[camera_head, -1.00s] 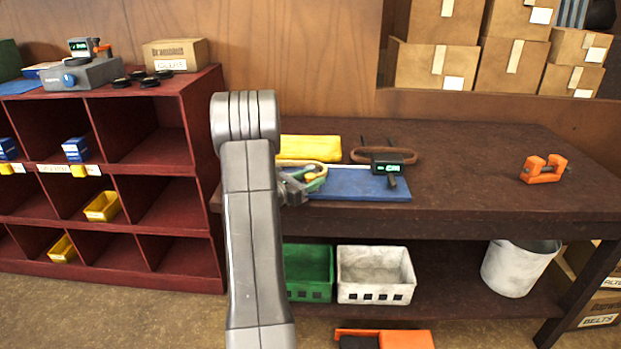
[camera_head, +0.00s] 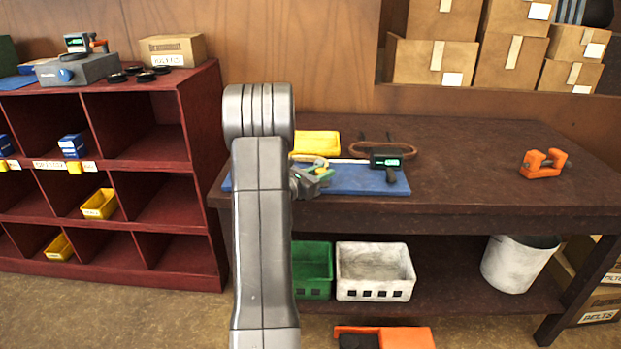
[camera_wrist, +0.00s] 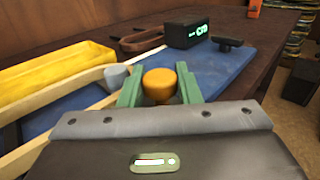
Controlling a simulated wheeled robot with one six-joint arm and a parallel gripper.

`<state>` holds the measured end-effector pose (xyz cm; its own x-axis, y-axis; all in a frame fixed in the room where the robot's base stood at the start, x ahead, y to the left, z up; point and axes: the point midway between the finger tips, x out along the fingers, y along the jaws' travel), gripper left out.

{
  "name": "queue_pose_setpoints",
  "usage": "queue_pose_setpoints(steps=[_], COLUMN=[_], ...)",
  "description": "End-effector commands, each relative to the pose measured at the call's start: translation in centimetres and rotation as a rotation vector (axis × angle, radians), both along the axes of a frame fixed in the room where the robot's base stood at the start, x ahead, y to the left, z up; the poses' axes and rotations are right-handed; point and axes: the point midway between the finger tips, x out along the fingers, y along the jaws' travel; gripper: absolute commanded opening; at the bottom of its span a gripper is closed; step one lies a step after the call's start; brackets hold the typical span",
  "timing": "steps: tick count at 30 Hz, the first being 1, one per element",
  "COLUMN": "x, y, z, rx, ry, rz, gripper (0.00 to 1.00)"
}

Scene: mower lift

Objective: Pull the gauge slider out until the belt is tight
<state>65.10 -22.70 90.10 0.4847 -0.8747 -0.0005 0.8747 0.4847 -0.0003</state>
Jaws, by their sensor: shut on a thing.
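My gripper (camera_wrist: 160,90) has green fingers shut on an orange-yellow round knob (camera_wrist: 159,82), low over the blue mat (camera_wrist: 218,72). In the head view my gripper (camera_head: 312,180) is at the left part of the mat, partly behind my arm. A tan belt (camera_wrist: 60,92) runs beside the knob at the left, by a grey round post (camera_wrist: 116,76). The black gauge (camera_head: 386,162) with a lit green display lies at the mat's right; it shows in the wrist view too (camera_wrist: 187,37). A pale bar runs from it toward my gripper. The knob's underside and the belt's near end are hidden.
An orange clamp (camera_head: 543,164) sits at the bench's right. The bench (camera_head: 470,165) between is clear. A red shelf (camera_head: 200,170) stands to the left.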

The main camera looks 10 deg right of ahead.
Motion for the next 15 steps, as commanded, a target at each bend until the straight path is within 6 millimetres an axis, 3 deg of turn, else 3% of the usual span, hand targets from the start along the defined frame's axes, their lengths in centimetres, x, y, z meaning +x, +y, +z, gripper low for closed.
queue_pose_setpoints(steps=[4, 14, 15], x=[-0.5, -0.6, -0.6], y=[-1.8, -2.0, -2.0], z=[-0.2, 0.0, 0.0], rx=[0.001, -0.001, -0.001], ry=[-0.003, 0.000, 0.000], rz=[-0.003, -0.001, -0.001], gripper=[0.00, 0.00, 0.32])
